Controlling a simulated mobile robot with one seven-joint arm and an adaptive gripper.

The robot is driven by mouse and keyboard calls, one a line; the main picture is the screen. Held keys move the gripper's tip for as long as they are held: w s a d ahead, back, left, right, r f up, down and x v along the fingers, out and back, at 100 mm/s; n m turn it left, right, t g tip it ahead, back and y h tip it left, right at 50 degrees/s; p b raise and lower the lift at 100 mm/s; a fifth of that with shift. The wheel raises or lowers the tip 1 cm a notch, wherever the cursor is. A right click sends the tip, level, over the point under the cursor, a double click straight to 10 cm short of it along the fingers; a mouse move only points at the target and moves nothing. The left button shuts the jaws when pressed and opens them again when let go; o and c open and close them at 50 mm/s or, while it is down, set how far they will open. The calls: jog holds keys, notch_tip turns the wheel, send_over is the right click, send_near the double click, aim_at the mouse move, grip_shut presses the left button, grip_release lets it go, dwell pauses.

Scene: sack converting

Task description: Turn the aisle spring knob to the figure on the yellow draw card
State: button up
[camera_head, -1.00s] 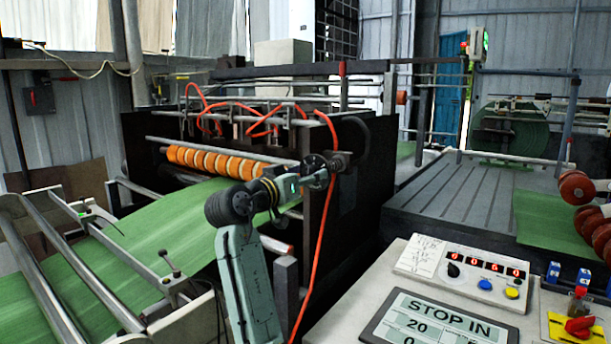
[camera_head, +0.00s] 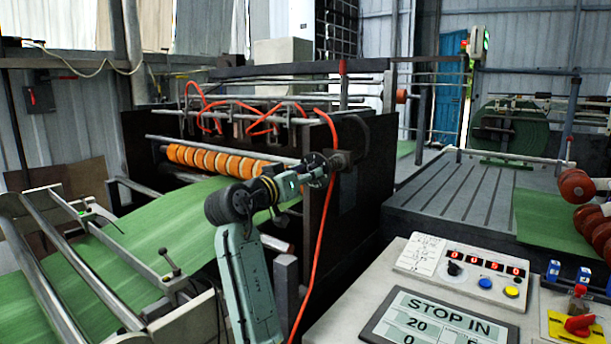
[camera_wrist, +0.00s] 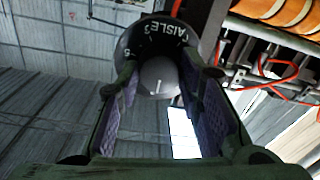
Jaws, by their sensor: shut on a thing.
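The aisle spring knob is a grey round knob (camera_wrist: 160,77) with a white pointer line, in front of a black dial (camera_wrist: 150,38) lettered AISLE with white figures, partly hidden. In the wrist view my gripper (camera_wrist: 160,88) has one pad on each side of the knob and is shut on it. In the head view my gripper (camera_head: 318,170) is at the dark side plate of the machine, and the knob is too small to make out there. I cannot make out a yellow draw card with a figure in either view.
An orange hose (camera_head: 322,235) hangs just beside my gripper. Orange rollers (camera_head: 215,160) and a green web (camera_head: 165,215) lie to its left. A control console (camera_head: 440,318) reading STOP IN 20 stands at the front right, with a red knob (camera_head: 579,324) on a yellow plate.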

jog(key=n, duration=0.9)
dwell(0.3)
jog(key=shift+a+n, duration=0.1)
jog(key=shift+n, duration=0.2)
jog(key=o, duration=1.2)
jog(key=v, duration=1.2)
jog(key=shift+r, duration=0.2)
